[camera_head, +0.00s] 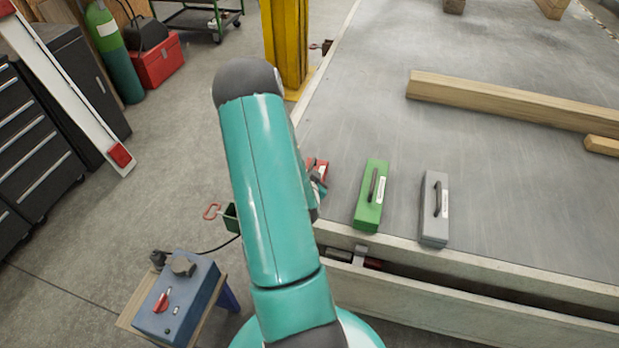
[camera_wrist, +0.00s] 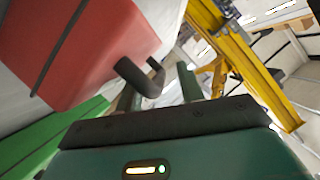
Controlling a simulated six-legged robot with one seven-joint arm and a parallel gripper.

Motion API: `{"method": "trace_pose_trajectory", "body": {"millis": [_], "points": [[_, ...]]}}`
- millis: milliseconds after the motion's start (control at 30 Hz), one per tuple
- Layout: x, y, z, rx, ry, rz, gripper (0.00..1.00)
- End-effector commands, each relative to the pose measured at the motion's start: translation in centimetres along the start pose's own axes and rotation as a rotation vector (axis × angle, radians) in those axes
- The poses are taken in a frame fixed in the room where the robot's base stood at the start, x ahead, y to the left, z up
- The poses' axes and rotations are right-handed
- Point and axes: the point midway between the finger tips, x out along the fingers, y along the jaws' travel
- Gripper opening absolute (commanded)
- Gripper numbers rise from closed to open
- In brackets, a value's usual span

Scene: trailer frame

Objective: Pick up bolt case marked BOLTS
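Three cases lie on the grey trailer deck. A red case (camera_head: 321,163) is mostly hidden behind my arm; a green case (camera_head: 364,210) and a grey case (camera_head: 433,228) are to its right. Their white labels are too small to read, so I cannot tell which says BOLTS. In the wrist view the red case (camera_wrist: 80,45) is close at the upper left, with its dark curved handle (camera_wrist: 140,82) at my gripper (camera_wrist: 158,80). The two fingers look apart, with the handle's end near the gap between them. I cannot tell whether they touch it. The green case (camera_wrist: 55,140) shows at lower left.
A yellow post (camera_head: 287,45) stands at the deck's left edge. Wooden beams (camera_head: 510,102) lie farther back. A blue control box (camera_head: 178,300) stands on a small table at lower left. The deck between the cases and the beams is clear.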

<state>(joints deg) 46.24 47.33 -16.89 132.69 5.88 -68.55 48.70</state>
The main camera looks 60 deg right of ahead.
Motion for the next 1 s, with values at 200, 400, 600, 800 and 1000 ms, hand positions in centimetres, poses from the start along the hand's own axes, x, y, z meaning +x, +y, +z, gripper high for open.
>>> {"method": "trace_pose_trajectory", "body": {"millis": [200, 400, 600, 800, 1000], "points": [[-0.25, 0.25, -0.01, 0.000, 0.000, 0.001, 0.38], [-0.36, 0.29, 0.01, 0.000, 0.000, 0.001, 0.24], [-0.32, 0.25, 0.03, 0.000, 0.000, 0.001, 0.00], [-0.21, 0.20, 0.02, 0.000, 0.000, 0.001, 0.00], [-0.08, 0.13, 0.00, 0.000, 0.000, 0.000, 0.00]]}}
